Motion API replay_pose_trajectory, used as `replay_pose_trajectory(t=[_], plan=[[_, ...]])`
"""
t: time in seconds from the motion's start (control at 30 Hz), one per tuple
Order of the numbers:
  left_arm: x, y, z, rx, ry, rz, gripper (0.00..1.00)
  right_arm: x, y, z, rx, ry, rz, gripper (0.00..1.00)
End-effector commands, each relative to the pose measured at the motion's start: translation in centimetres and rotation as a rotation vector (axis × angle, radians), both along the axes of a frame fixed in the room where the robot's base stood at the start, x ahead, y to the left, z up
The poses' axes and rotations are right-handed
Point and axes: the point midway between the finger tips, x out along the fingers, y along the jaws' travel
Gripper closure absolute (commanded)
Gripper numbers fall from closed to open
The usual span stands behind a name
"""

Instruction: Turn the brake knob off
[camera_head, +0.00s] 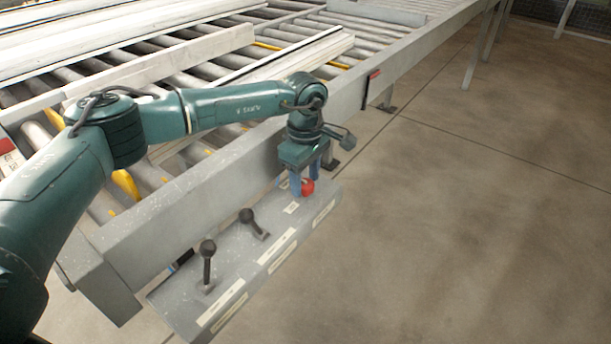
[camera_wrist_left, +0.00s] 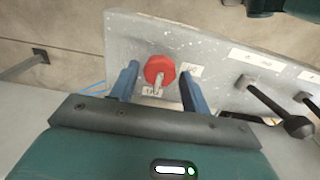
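The red brake knob (camera_head: 307,186) sits on the far end of the grey control panel (camera_head: 225,262). In the left wrist view the fingers of my left gripper (camera_wrist_left: 160,85) are spread, one on each side of the knob, with gaps between. The label wording is too small to read surely. My right gripper is not in view.
Two black-knobbed levers, one nearer (camera_head: 207,262) and one farther (camera_head: 254,224), stand on the same panel. A roller conveyor with long metal profiles (camera_head: 170,62) lies behind its grey side rail (camera_head: 200,195). The concrete floor (camera_head: 460,220) to the right is clear.

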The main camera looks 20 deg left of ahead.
Motion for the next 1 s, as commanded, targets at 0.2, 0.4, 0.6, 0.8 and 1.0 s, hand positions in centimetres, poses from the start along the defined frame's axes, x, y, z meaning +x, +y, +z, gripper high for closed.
replay_pose_trajectory(t=[0.2, 0.4, 0.6, 0.8, 1.0], plan=[[0.00, -0.02, 0.04, 0.000, 0.000, 0.000, 0.71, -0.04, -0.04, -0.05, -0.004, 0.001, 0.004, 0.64], [0.00, -0.02, 0.05, 0.000, 0.000, 0.000, 0.87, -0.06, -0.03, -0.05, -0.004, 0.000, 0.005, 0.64], [0.00, -0.02, 0.03, 0.000, 0.000, 0.012, 0.87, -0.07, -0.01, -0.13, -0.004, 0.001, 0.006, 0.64], [-0.01, -0.04, -0.05, -0.001, 0.000, 0.081, 0.87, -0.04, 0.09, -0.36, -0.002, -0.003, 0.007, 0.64], [-0.01, -0.07, -0.09, -0.002, 0.001, 0.225, 0.87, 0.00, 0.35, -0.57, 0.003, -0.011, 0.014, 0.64]])
